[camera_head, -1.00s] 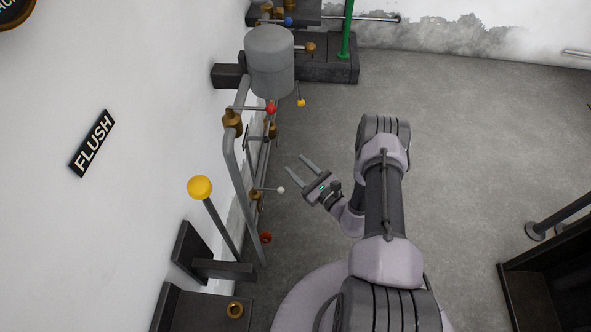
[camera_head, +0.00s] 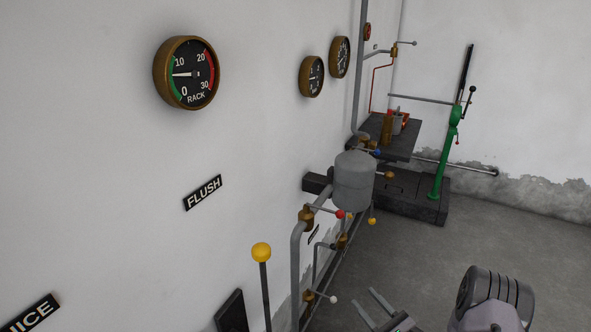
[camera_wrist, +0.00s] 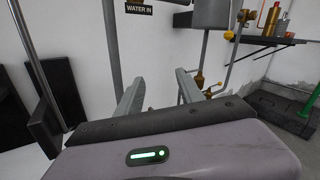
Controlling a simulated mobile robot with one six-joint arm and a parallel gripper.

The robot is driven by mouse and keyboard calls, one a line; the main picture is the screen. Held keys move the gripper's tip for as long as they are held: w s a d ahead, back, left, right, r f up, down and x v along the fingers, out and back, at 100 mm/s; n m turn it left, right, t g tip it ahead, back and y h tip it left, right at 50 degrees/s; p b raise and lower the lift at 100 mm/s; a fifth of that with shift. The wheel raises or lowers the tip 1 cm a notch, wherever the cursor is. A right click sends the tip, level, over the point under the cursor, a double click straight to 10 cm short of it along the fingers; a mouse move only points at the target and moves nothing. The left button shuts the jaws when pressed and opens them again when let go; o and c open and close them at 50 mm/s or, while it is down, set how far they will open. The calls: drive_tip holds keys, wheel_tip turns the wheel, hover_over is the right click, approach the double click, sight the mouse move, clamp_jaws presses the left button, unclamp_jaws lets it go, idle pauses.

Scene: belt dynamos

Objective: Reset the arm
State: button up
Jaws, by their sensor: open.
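My gripper (camera_head: 376,309) shows at the bottom of the head view, with its two grey fingers apart and nothing between them. Part of my arm (camera_head: 494,300) shows at the bottom right; the rest is out of the frame. In the wrist view my gripper (camera_wrist: 158,95) has its fingers spread, pointing toward the white wall and pipes. The fingers look clear of the pipework, to the right of the white-knobbed valve (camera_head: 333,299).
A grey tank (camera_head: 354,181) with pipes and a red-knobbed valve (camera_head: 340,214) stands along the left wall. A yellow-knobbed lever (camera_head: 261,252) rises nearer. A green stand (camera_head: 446,150) is at the back. The RACK gauge (camera_head: 187,73) reads about 5. Floor at right is clear.

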drive_tip(key=s+a+r+n+g+y, duration=0.1)
drive_tip(key=a+r+n+g+y, duration=0.6)
drive_tip(key=a+r, duration=0.6)
drive_tip(key=s+a+r+n+g+h, duration=0.3)
drive_tip(key=s+a+r+n+g, duration=0.2)
drive_tip(key=s+r+n+g, duration=0.4)
drive_tip(key=s+r+n+h, duration=0.3)
drive_tip(key=s+r+h, duration=0.2)
drive_tip(key=s, duration=0.6)
drive_tip(key=s+d+r+n+t+h, duration=0.3)
drive_tip(key=s+d+t+h, duration=0.2)
drive_tip(key=s+d+h, duration=0.1)
drive_tip(key=shift+s+d+r+n+t, duration=0.2)
drive_tip(key=shift+d+r+n+t, duration=0.2)
drive_tip(key=shift+d, duration=0.35)
